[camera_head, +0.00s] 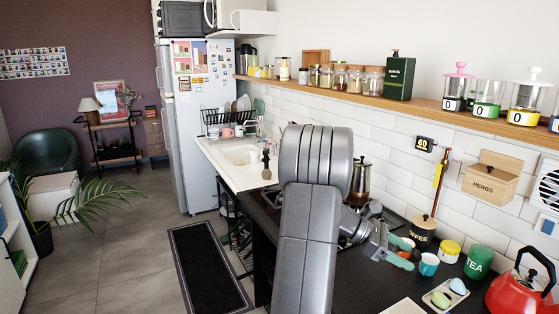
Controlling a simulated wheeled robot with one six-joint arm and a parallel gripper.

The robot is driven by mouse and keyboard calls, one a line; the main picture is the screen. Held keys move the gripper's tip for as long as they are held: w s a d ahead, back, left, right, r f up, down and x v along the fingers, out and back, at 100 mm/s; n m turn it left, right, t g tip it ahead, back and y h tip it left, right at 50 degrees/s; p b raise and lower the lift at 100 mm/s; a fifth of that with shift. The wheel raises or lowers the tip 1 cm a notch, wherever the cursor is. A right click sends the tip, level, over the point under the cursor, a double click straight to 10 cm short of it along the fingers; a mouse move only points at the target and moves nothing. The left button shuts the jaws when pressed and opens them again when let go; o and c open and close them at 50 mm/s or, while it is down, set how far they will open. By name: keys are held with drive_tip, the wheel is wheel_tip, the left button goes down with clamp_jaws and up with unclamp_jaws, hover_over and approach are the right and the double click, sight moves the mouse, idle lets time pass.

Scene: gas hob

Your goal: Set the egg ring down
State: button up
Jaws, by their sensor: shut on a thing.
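My gripper (403,253) is at the lower right of centre, over the dark counter (375,289). Its two teal fingers point to the right. They are shut on a small orange thing (408,243), which I take to be the egg ring. Only a little of it shows between the fingers, and its full shape is hidden. I cannot tell how high it is above the counter. The gas hob (265,197) lies behind my arm, which hides most of it.
A teal cup (429,264) stands close right of my gripper, with the coffee jar (424,232) behind. A dark pot (360,181) stands by the wall.

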drive_tip(key=w+a+f+n+t+y, duration=0.1)
drive_tip(key=w+a+f+n+t, duration=0.25)
drive_tip(key=a, duration=0.65)
drive_tip(key=w+a+f+n+t, duration=0.3)
drive_tip(key=a+f+n+t, duration=0.15)
drive_tip(key=a, duration=0.55)
drive_tip(key=w+a+f+n+t+y, duration=0.1)
drive_tip(key=w+a+f+n+t, duration=0.3)
drive_tip(key=a, duration=0.6)
wheel_tip(320, 180, down, 12)
drive_tip(key=a+b, duration=0.1)
drive_tip(key=b, duration=0.9)
wheel_tip(320, 180, up, 18)
drive_tip(key=w+n+t+y+p, duration=0.2)
drive_tip(key=n+t+y+p, duration=0.3)
drive_tip(key=p, duration=0.7)
drive_tip(key=shift+f+n+y, duration=0.2)
drive_tip(key=shift+n+y, duration=0.6)
drive_tip(key=shift+y, duration=0.1)
drive_tip(key=shift+a, duration=0.1)
